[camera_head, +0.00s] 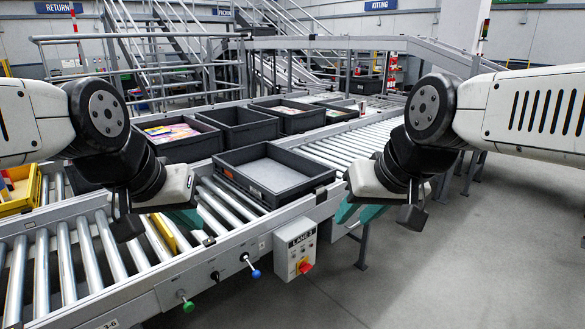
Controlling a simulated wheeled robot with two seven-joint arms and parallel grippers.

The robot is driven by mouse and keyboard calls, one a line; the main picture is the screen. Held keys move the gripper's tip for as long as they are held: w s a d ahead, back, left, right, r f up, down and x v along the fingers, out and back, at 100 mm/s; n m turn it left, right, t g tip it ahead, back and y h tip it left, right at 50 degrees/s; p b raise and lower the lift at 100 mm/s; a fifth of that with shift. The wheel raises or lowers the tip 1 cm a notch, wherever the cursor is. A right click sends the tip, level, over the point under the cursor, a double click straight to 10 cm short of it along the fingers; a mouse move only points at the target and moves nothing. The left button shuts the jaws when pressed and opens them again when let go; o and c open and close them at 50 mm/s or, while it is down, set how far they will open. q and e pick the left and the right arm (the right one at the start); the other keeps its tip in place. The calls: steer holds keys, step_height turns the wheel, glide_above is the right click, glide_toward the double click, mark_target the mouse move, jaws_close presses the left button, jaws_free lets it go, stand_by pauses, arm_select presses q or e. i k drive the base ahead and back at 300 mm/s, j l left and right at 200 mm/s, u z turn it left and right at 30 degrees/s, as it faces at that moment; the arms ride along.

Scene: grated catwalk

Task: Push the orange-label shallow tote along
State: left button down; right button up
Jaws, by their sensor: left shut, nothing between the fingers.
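The shallow dark grey tote (270,176) sits on the roller conveyor in the middle of the view. It looks empty, and a small orange label shows on its near side. My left gripper (188,222) is shut and empty, low over the rollers to the left of the tote, with a gap between them. My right gripper (348,212) is to the right of the tote, beside the conveyor's near rail, and apart from the tote. Its teal fingers are partly hidden by its white body, so I cannot tell whether they are open.
Deeper grey totes (237,128) stand behind the shallow tote, some holding items. A yellow bin (18,192) is at the far left. A lane control box (295,250) with a red knob hangs on the near rail. Bare rollers (345,148) lie to the tote's right.

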mark_target(273, 177)
steer(key=i+l, duration=0.2)
steer(key=l, duration=0.15)
steer(key=i+l, duration=0.2)
steer(key=l, duration=0.15)
steer(key=i+l+u, duration=0.1)
steer(key=l, duration=0.3)
steer(key=i+l, duration=0.45)
steer(key=l, duration=0.25)
steer(key=i+l, duration=0.4)
steer(key=i+l+u, duration=0.15)
steer(key=i+l, duration=0.2)
steer(key=l, duration=0.3)
steer(key=i, duration=1.05)
steer(key=u, duration=0.05)
